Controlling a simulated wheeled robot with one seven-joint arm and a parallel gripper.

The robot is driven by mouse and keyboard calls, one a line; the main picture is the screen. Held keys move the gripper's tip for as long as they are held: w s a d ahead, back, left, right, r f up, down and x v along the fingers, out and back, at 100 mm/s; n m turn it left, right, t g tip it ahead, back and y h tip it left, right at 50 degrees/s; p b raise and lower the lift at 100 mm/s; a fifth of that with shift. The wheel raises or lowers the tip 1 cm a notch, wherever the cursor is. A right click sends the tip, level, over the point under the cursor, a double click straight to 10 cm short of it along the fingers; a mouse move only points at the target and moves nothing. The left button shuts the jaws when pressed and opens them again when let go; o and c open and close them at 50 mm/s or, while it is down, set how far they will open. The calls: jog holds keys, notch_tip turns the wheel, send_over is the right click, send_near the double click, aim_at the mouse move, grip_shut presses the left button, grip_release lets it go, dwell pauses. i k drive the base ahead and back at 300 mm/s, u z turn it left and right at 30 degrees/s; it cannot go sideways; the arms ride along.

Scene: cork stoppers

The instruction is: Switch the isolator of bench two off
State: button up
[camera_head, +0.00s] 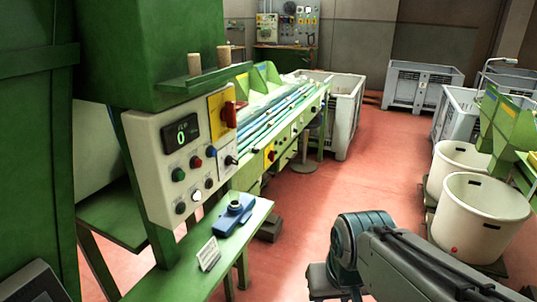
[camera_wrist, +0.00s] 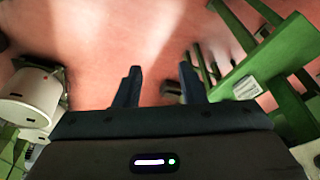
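A grey control box (camera_head: 180,160) faces me at the left of the head view. A red rotary isolator handle (camera_head: 229,114) sits on a yellow plate (camera_head: 216,101) at its upper right; the handle looks roughly upright. A second red switch on a yellow plate (camera_head: 270,155) is farther along the green bench. No label shows which bench either belongs to. My gripper (camera_wrist: 159,67) is open and empty in the wrist view, above the red floor, away from both switches. It is not visible in the head view, where only my arm shows at lower right.
The box also carries a lit green display (camera_head: 181,134), coloured buttons and a small black-handled switch (camera_head: 230,160). Below is a green shelf (camera_head: 232,222) with a blue device (camera_head: 234,208) and a white card (camera_head: 209,254).

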aim_at(271, 154)
jog(key=z, duration=0.4)
jog(key=i, duration=3.15)
jog(key=u, duration=0.15)
